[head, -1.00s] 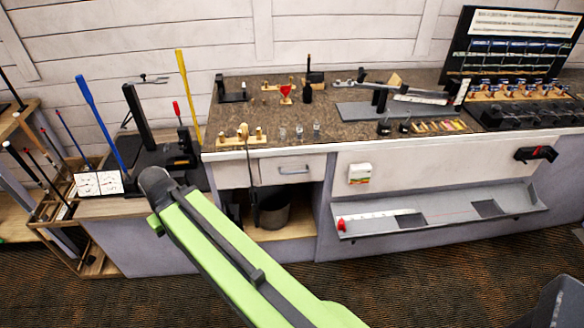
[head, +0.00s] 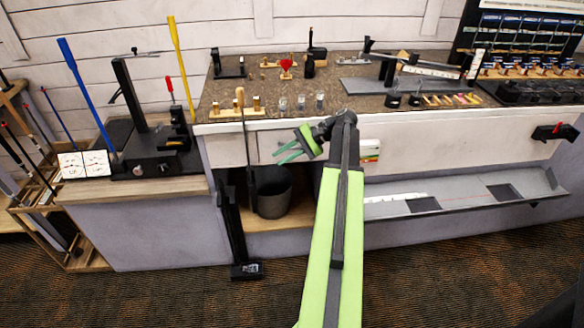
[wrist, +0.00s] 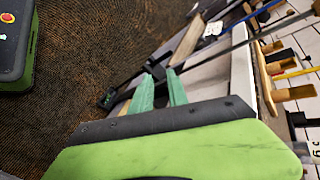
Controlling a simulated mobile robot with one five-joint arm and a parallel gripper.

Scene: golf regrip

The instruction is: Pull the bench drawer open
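The bench drawer (head: 262,144) is a pale front under the left part of the brown bench top (head: 350,103). It looks closed in the head view. Its grey handle cannot be made out now, as my gripper covers that area. My gripper (head: 279,157) is in front of the drawer's right part, with its green fingers pointing left. In the wrist view the two fingers (wrist: 160,76) stand apart with nothing between them. I cannot tell how far they are from the drawer front.
A thin dark club shaft (head: 247,160) stands upright before the drawer's left side. A dark bin (head: 272,192) sits in the open shelf below. A sloping grey tray (head: 455,197) juts out at right. The carpet in front is mostly clear.

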